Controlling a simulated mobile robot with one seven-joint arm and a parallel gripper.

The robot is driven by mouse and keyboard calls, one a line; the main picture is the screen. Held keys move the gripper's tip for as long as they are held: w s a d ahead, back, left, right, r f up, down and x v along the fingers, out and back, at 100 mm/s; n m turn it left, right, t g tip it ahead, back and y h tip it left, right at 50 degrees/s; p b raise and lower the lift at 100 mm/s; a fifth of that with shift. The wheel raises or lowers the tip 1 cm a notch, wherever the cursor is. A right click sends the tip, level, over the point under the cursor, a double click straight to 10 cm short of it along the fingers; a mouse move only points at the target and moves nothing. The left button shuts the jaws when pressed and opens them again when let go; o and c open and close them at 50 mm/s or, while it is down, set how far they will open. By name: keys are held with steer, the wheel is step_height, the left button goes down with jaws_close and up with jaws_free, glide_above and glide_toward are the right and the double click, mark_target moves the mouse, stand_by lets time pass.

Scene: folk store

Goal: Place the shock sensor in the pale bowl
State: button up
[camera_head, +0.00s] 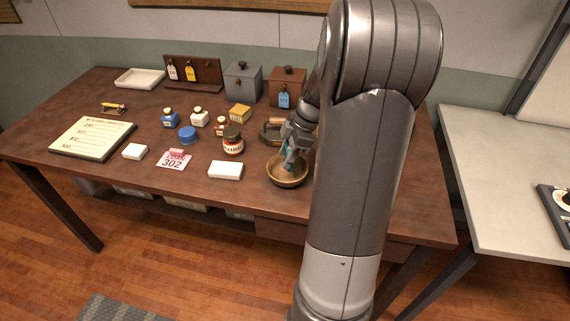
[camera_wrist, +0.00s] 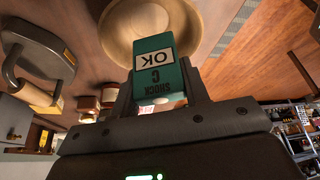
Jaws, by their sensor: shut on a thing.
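The shock sensor is a teal box with a white "OK" label and the word "SHOCK" (camera_wrist: 154,62). My gripper (camera_wrist: 158,88) is shut on it, one dark finger on each side. In the head view a little teal of the sensor (camera_head: 289,157) shows below my gripper (camera_head: 294,148), over the bowl. The round tan-brown bowl (camera_head: 288,182) stands near the table's front edge, partly covered by my gripper. In the wrist view the bowl (camera_wrist: 117,30) lies behind the sensor. I cannot tell whether the sensor touches it.
Left of the bowl are a white box (camera_head: 225,170), a dark-lidded jar (camera_head: 233,142) and a pink "302" tag (camera_head: 173,162). A dark iron-like object (camera_head: 270,132) with a wooden handle is close behind the bowl. Grey (camera_head: 243,82) and brown (camera_head: 287,88) boxes stand at the back.

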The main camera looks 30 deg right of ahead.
steer(key=shift+w+a+f, duration=0.25)
steer(key=shift+w+f, duration=0.05)
steer(key=shift+f, duration=1.9)
steer(key=o, duration=0.7)
steer(key=shift+f, duration=0.15)
